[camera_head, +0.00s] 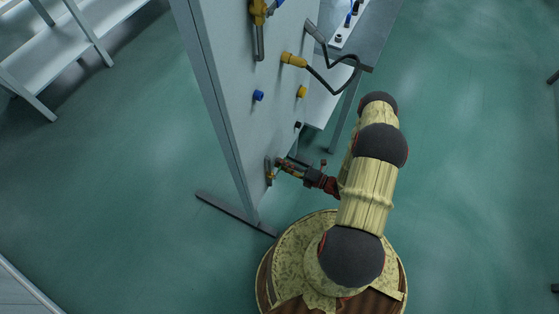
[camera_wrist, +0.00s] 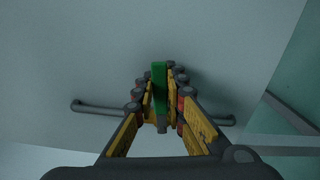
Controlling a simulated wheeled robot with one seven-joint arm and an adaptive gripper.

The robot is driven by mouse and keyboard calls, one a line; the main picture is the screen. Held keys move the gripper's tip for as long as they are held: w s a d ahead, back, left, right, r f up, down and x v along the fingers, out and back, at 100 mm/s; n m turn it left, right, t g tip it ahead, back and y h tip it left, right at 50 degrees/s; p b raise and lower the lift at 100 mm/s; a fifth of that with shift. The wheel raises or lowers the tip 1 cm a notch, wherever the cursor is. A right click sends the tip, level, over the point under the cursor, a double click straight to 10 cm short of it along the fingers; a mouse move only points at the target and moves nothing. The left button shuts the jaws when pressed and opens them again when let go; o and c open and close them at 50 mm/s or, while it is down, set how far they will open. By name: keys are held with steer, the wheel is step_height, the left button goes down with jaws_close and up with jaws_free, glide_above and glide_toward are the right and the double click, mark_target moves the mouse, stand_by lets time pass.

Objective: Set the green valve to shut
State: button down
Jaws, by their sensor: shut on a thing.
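The green valve handle (camera_wrist: 159,84) stands upright between my fingers in the wrist view, in front of the pale panel (camera_wrist: 90,60). My gripper (camera_wrist: 161,82) is shut on this handle, with a finger on each side of it. In the head view my gripper (camera_head: 280,168) is at the low part of the upright panel (camera_head: 222,90). The green handle cannot be made out there. The valve's body is mostly hidden behind my fingers.
A grey pipe (camera_wrist: 95,107) runs across the panel behind my gripper. Higher on the panel are a yellow valve (camera_head: 258,10), a yellow plug (camera_head: 293,60) with a black cable and a blue knob (camera_head: 258,96). A panel foot (camera_head: 232,213) lies on the open green floor.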

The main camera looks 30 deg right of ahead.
steer(key=shift+d+f+m+b, duration=0.1)
steer(key=shift+f+m+b, duration=0.4)
steer(key=shift+m, duration=0.5)
steer(key=shift+f, duration=0.1)
steer(key=c, duration=1.8)
jaws_free()
steer(key=v, duration=1.2)
